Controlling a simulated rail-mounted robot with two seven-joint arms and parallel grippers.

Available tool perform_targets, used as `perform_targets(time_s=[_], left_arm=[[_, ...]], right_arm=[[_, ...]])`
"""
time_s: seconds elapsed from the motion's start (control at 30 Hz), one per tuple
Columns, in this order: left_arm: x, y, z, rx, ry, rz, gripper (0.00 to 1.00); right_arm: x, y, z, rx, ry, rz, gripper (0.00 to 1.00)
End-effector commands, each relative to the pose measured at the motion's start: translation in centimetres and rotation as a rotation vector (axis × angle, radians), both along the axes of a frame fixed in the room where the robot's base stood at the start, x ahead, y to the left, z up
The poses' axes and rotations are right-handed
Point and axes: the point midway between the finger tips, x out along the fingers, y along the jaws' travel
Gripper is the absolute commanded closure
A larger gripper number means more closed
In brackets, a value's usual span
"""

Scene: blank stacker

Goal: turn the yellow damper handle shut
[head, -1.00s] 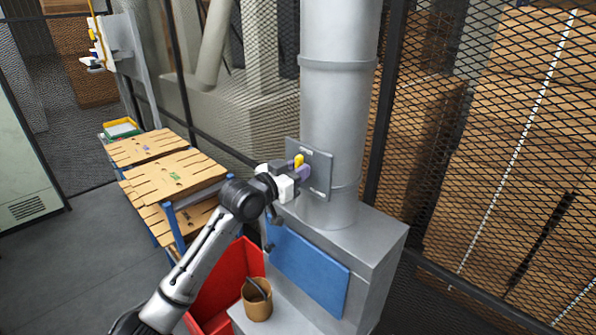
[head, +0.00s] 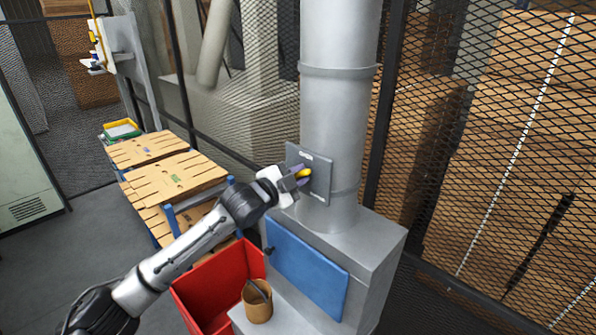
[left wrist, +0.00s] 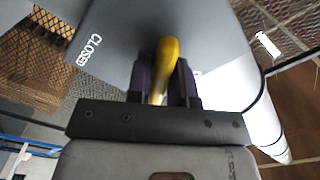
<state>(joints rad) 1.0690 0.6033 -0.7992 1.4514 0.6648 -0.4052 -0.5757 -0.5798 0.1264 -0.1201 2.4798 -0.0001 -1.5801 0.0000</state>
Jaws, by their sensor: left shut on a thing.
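The yellow damper handle (head: 304,174) is on a grey plate (head: 322,163) on the front of the large grey duct. In the head view it lies nearly level across the plate. My left gripper (head: 298,177) is shut on the handle. In the left wrist view the yellow handle (left wrist: 167,58) stands between the two dark fingers (left wrist: 164,84). The word CLOSED (left wrist: 90,47) is on the plate to the left of the handle there. Another white mark is partly hidden behind the right finger. My right gripper is not in view.
Below the duct is a grey cabinet (head: 375,245) with a blue panel (head: 305,268). A red bin (head: 205,285) and a brown pot (head: 257,308) stand in front. Tables with slotted wooden boards (head: 180,178) are at left. Black mesh fence (head: 500,150) closes the right side.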

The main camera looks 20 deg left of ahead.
Motion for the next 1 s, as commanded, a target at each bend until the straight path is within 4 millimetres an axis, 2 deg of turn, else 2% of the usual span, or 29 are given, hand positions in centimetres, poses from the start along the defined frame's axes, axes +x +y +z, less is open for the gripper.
perform_targets(time_s=[0.03,0.5,1.0], left_arm=[[0.0,0.0,0.4,0.044,-0.02,0.0,1.0],[0.0,-0.1,0.3,0.397,-0.185,-0.002,1.0],[0.0,-0.1,0.1,0.562,-0.262,-0.001,1.0]], right_arm=[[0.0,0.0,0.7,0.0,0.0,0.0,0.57],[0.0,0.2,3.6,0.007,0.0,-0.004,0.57],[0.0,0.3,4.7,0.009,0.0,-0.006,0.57]])
